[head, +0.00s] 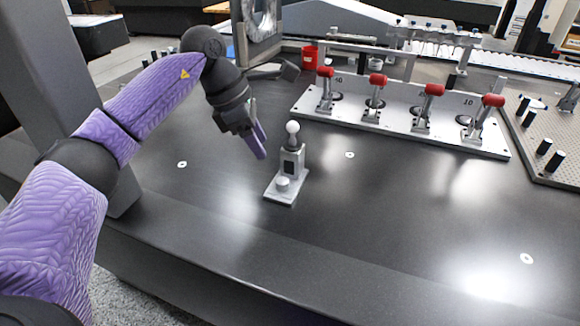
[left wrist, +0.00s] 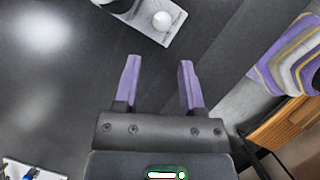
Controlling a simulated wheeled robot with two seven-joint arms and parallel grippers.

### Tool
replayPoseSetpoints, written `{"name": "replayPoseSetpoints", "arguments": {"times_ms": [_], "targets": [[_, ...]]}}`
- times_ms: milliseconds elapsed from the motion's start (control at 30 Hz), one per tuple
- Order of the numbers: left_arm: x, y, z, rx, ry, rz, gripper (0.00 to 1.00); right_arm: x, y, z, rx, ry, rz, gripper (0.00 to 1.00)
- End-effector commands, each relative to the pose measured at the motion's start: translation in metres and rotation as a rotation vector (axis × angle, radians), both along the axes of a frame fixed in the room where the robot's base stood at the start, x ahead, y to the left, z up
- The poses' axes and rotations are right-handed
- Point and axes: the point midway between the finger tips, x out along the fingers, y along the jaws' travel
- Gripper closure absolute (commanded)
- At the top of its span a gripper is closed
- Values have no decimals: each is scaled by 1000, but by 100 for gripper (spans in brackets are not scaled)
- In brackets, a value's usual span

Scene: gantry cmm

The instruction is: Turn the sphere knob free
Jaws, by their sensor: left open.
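A small grey fixture (head: 291,166) stands upright on the dark table, with a white sphere (head: 292,127) on top of its post. A low, round, pale knob (head: 282,183) sits on the near end of its base plate (head: 279,198). In the left wrist view, the knob (left wrist: 162,20) and part of the plate show at the top edge, beyond the fingertips. My left gripper (head: 260,146) hangs to the left of the post, above the table, apart from the fixture. Its two purple fingers (left wrist: 157,62) are open with nothing between them. My right gripper is not in view.
A metal plate (head: 320,110) with several red-handled clamps stands behind and right of the fixture. A perforated plate (head: 555,168) with black posts is at the far right. A red cup (head: 309,57) stands at the back. The front right table is clear.

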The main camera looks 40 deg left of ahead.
Motion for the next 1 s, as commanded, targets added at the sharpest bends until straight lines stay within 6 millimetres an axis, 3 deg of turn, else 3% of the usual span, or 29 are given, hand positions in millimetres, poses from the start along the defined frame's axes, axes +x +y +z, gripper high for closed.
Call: {"name": "replayPoseSetpoints", "arguments": {"times_ms": [367,667,900,1000], "targets": [[19,-24,-83,-2,10,-2,48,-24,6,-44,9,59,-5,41],[22,-28,-86,-3,1,0,48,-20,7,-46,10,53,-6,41],[22,-28,-86,-2,1,0,97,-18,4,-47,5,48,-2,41],[22,-28,-86,-2,1,0,100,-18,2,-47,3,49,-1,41]]}}
